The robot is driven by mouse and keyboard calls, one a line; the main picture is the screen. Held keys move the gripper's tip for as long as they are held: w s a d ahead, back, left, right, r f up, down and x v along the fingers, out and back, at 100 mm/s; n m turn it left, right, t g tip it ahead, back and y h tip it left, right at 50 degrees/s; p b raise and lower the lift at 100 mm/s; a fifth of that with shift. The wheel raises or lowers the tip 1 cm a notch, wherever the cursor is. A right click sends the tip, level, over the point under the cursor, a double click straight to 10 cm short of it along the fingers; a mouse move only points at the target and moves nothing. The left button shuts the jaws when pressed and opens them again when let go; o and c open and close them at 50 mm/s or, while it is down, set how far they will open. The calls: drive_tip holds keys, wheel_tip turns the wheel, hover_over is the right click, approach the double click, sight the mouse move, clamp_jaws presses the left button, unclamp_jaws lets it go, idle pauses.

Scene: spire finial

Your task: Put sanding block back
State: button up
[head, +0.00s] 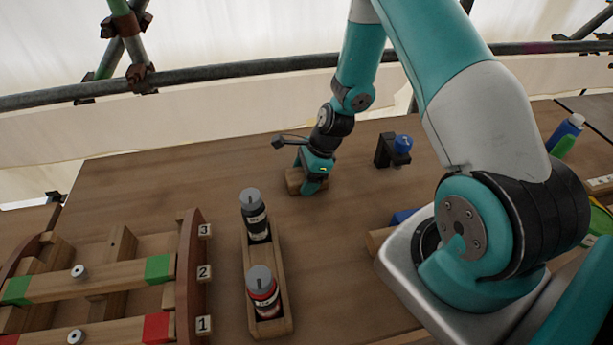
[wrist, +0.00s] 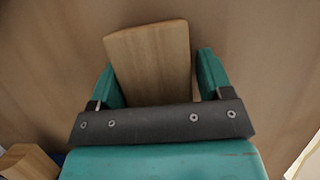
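A plain wooden block (head: 293,181), which looks like the sanding block, rests on the brown worktop towards the back. My gripper (head: 311,185) is down at the block, pointing at the worktop. In the wrist view the block (wrist: 152,60) lies between the two teal fingers of my gripper (wrist: 162,78), slightly tilted. The left finger is close against it or touching; a narrow gap shows at the right finger. The block's near end is hidden behind the dark gripper bar.
A wooden tray (head: 284,325) holds a black-labelled bottle (head: 256,220) and a red-labelled bottle (head: 263,293). A numbered wooden frame (head: 190,270) stands left. A black holder with a blue item (head: 402,144) stands right of my gripper. Another wooden piece (head: 378,240) lies beside my base.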

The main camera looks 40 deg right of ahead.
drive_tip(key=shift+o, duration=0.5)
drive_tip(key=shift+s+a+f, duration=0.1)
drive_tip(key=shift+s+f, duration=0.35)
drive_tip(key=shift+r, duration=0.45)
drive_tip(key=w+a+r+b+v, duration=0.1)
drive_tip(key=b+v, duration=0.1)
drive_tip(key=v, duration=1.5)
drive_tip(key=s+a+r+n, duration=0.3)
drive_tip(key=a+r+n, duration=0.3)
drive_tip(key=a+n, duration=0.3)
drive_tip(key=s+a+r+n+g, duration=0.1)
drive_tip(key=s+a+r+n, duration=0.2)
drive_tip(key=s+a+n, duration=0.3)
drive_tip(key=s+a+r+n, duration=0.4)
drive_tip(key=s+n, duration=0.5)
drive_tip(key=n, duration=0.5)
drive_tip(key=shift+s+a+r+g, duration=0.15)
drive_tip(key=shift+s+a+g, duration=0.25)
drive_tip(key=shift+a, duration=0.8)
